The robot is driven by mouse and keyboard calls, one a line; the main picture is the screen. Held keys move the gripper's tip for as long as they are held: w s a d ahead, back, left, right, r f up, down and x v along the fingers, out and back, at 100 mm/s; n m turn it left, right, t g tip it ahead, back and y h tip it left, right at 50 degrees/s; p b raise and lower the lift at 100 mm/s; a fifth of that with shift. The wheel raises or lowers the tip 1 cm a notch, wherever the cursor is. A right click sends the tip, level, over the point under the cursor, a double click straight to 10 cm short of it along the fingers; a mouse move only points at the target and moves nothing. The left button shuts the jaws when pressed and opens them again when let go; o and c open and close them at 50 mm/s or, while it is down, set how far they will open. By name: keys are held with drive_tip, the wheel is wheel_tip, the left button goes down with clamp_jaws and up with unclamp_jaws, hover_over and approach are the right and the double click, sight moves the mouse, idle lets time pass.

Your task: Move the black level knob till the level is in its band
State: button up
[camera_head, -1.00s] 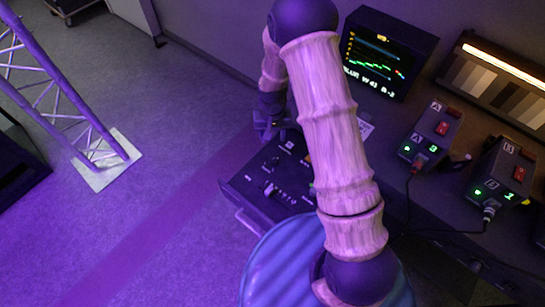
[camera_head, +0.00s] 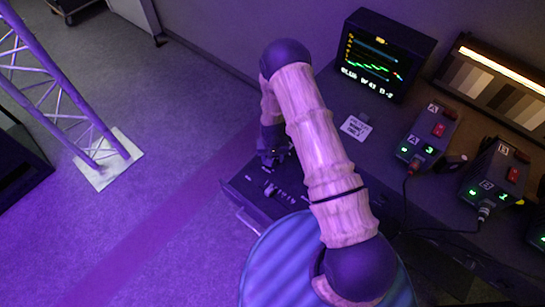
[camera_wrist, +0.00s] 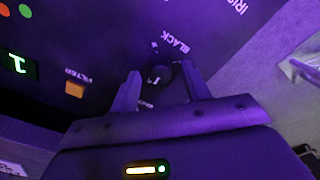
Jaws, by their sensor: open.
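The black level knob (camera_wrist: 160,75) is a small dark round knob under the label BLACK in the wrist view. My gripper (camera_wrist: 160,88) is open, with one finger on each side of the knob; I cannot tell whether either finger touches it. In the head view my gripper (camera_head: 273,152) is over the far end of the control panel (camera_head: 233,190), and my arm hides the knob. The monitor (camera_head: 382,55) shows green traces and the line "BLUE W 43 B -2".
An orange FILTER button (camera_wrist: 74,89) and a lit green digit (camera_wrist: 18,64) sit left on the panel. Box A (camera_head: 428,136) and box B (camera_head: 496,172) stand on the desk with cables. A white card (camera_head: 356,127) lies below the monitor. A truss (camera_head: 60,85) stands left.

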drive_tip(key=shift+f, duration=0.2)
drive_tip(key=c, duration=1)
drive_tip(key=shift+f+n+b, duration=0.15)
drive_tip(key=shift+n+b, duration=0.8)
drive_tip(key=shift+n, duration=0.15)
drive_tip(key=shift+n+b, duration=0.4)
drive_tip(key=shift+n, duration=0.7)
drive_tip(key=o, duration=1)
drive_tip(key=shift+r, duration=0.2)
